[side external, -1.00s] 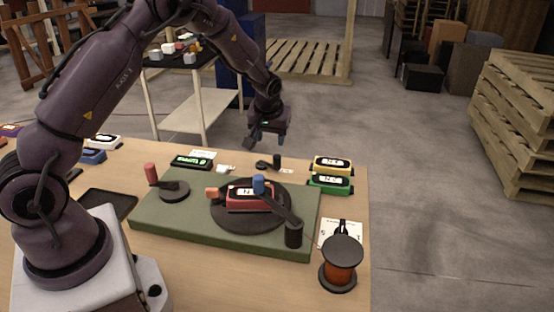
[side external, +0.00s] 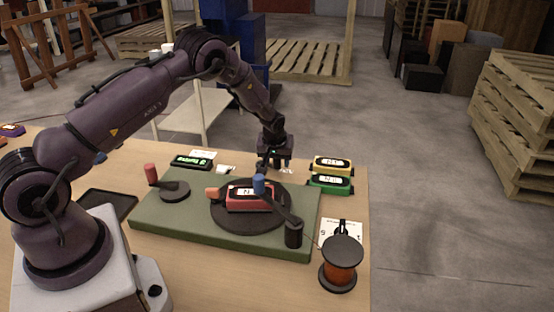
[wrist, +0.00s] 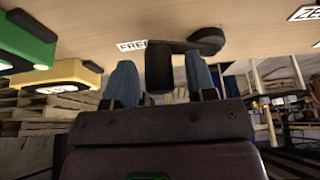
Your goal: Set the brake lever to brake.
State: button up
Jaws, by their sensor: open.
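The brake lever shows in the wrist view as a dark arm with a round pivot (wrist: 207,40) and an upright black knob (wrist: 158,72). The lever's knob end lies beside a white label reading FREE (wrist: 133,45). My gripper (wrist: 160,68) is open, with one blue finger on each side of the knob; I cannot tell whether either touches it. In the side external view my gripper (side external: 273,163) is low over the table just behind the green board, and it hides most of the lever.
Yellow (side external: 333,165) and green (side external: 330,182) detectors stand close to the right of my gripper. A green-lit detector (side external: 193,162) lies to the left. The green board (side external: 165,222) in front carries a red detector (side external: 250,199) on a turntable and upright-handled cranks. A spool (side external: 341,262) stands front right.

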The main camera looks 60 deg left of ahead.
jog(key=c, duration=0.9)
jog(key=shift+s, duration=0.1)
jog(key=s+m, duration=0.1)
jog(key=m, duration=0.1)
jog(key=s+m+t+h, duration=0.1)
jog(key=m, duration=0.2)
jog(key=shift+s+d+h, duration=0.15)
jog(key=shift+s+h, duration=0.05)
jog(key=shift+h, duration=0.1)
jog(key=m, duration=0.1)
jog(key=s+m+h, duration=0.1)
jog(key=m, duration=0.2)
jog(key=shift+s+a+m+t+h, duration=0.2)
jog(key=shift+s+m+t+h, duration=0.1)
jog(key=shift+s, duration=0.1)
jog(key=shift+s+a+m+h, duration=0.1)
jog(key=shift+s+m+h, duration=0.15)
jog(key=shift+m, duration=0.4)
jog(key=shift+s+a+m+h, duration=0.1)
jog(key=shift+s+m+h, duration=0.15)
jog(key=shift+m, duration=0.4)
jog(key=o, duration=0.9)
